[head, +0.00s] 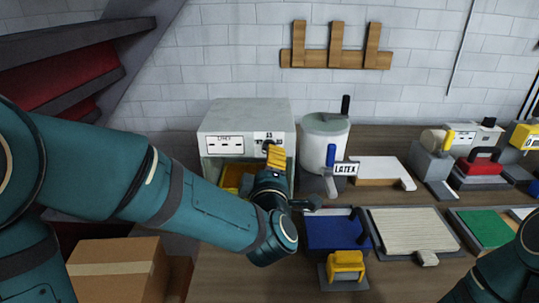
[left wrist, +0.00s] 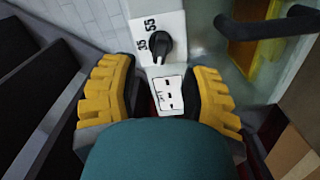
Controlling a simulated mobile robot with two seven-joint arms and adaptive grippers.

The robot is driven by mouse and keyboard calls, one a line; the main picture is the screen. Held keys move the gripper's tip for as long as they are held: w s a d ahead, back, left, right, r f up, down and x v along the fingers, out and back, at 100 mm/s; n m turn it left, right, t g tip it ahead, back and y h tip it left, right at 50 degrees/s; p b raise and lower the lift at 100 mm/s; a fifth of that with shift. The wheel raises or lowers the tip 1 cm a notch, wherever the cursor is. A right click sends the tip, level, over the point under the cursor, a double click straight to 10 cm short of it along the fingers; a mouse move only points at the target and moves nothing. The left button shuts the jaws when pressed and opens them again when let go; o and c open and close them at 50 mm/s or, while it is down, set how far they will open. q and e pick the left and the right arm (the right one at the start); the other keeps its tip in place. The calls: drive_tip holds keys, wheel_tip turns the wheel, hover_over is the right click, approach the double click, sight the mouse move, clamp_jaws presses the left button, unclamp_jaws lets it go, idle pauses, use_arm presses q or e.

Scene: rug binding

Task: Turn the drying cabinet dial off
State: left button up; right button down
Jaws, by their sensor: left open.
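The drying cabinet (head: 246,116) is a pale grey box on the bench with an open front and something yellow inside. Its dial (left wrist: 160,46) is a black knob on a white panel, with "35" and "55" printed beside it in the left wrist view. I cannot tell exactly which mark the knob points to. My left gripper (head: 275,160) is at the cabinet's front right, just before the dial panel. Its yellow fingers (left wrist: 160,92) are spread wide and empty, with the dial ahead between them and apart from both. My right gripper is out of view.
A white pot (head: 325,140) with a "LATEX" tag stands close right of the cabinet. A blue tray (head: 335,232) and a ribbed pale mat (head: 412,232) lie on the bench to the right. A cardboard box (head: 115,270) stands at lower left.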

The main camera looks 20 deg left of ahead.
use_arm(q)
drive_tip(key=v, duration=0.6)
drive_tip(key=shift+r, duration=0.1)
